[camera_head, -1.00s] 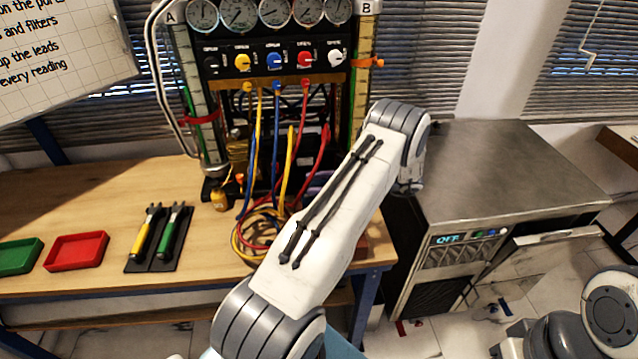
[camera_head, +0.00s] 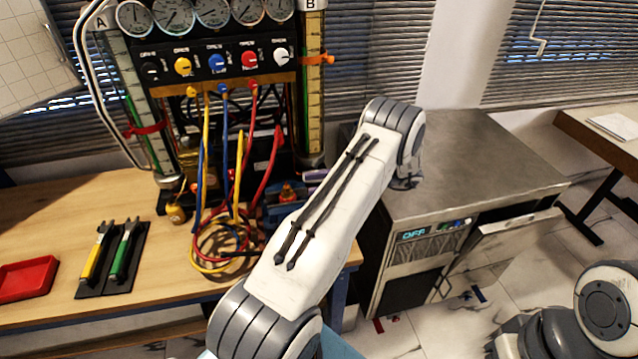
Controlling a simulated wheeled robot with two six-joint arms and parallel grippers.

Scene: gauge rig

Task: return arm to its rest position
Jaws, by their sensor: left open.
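My left arm rises from the bottom middle, and its long white link runs up to a grey joint right of the gauge rig (camera_head: 222,65). Only a small dark part of my left gripper (camera_head: 404,183) shows below that joint, in front of the grey-topped cabinet. It is open, and I see nothing held in it. Most of it is hidden behind the arm. At the bottom right a grey and white part of my right arm shows, but its gripper is out of the picture.
The wooden bench (camera_head: 50,210) holds a red tray (camera_head: 27,279), yellow- and green-handled tools (camera_head: 110,258) on a dark mat, and coiled leads (camera_head: 222,245). A metal-topped cabinet (camera_head: 470,160) stands right of the bench. A blue object (camera_head: 290,200) sits partly behind my arm.

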